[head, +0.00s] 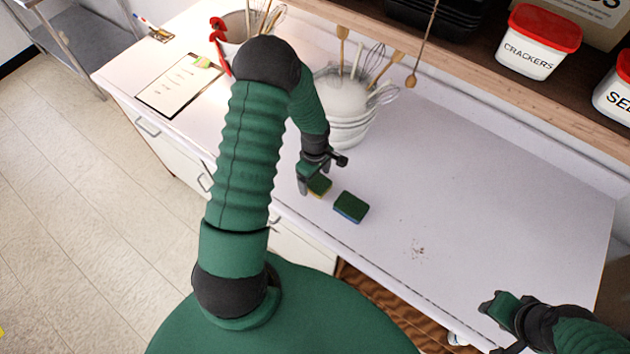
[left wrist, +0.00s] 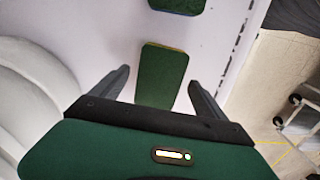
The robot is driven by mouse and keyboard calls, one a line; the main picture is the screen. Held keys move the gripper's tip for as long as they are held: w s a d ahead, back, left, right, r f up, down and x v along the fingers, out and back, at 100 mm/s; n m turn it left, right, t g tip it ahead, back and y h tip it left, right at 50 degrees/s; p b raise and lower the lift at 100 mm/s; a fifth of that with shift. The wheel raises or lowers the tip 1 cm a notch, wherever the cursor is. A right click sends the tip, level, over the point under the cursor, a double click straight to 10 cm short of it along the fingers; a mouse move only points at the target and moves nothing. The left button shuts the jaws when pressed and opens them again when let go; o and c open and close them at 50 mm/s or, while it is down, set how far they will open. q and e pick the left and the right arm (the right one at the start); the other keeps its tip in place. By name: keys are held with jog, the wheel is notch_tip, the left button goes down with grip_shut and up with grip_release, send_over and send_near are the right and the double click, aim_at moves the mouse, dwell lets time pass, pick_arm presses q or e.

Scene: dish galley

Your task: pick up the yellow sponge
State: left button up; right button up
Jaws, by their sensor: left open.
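The yellow sponge (head: 320,187) lies on the white counter with its green scouring side up and a yellow edge showing. My left gripper (head: 322,172) is open just above it and partly hides it in the head view. In the left wrist view the sponge (left wrist: 161,75) lies between the two spread fingers of my left gripper (left wrist: 158,80), with its near end hidden by the gripper body. Whether the fingers touch it cannot be told. My right gripper (head: 500,308) is at the lower right, away from the sponges; its jaw opening is unclear.
A blue sponge with a green top (head: 350,207) lies close to the right of the yellow one; its green top shows in the left wrist view (left wrist: 178,4). White bowls (head: 350,130) holding utensils stand behind my left gripper. The counter's right half is mostly clear, with some crumbs (head: 417,250).

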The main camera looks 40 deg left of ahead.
pick_arm(q)
jog(key=shift+w+a+f, duration=0.15)
jog(key=shift+w+a, duration=0.05)
jog(key=shift+a, duration=0.05)
jog(key=c, duration=0.4)
jog(key=shift+c, duration=1.2)
jog(key=shift+s+d, duration=0.15)
jog(key=shift+d, duration=0.1)
jog(key=c, duration=0.7)
jog(key=shift+c, duration=0.4)
pick_arm(e)
jog(key=shift+d, duration=0.1)
pick_arm(q)
jog(key=shift+r, duration=0.25)
pick_arm(e)
jog(key=shift+w+f, duration=0.15)
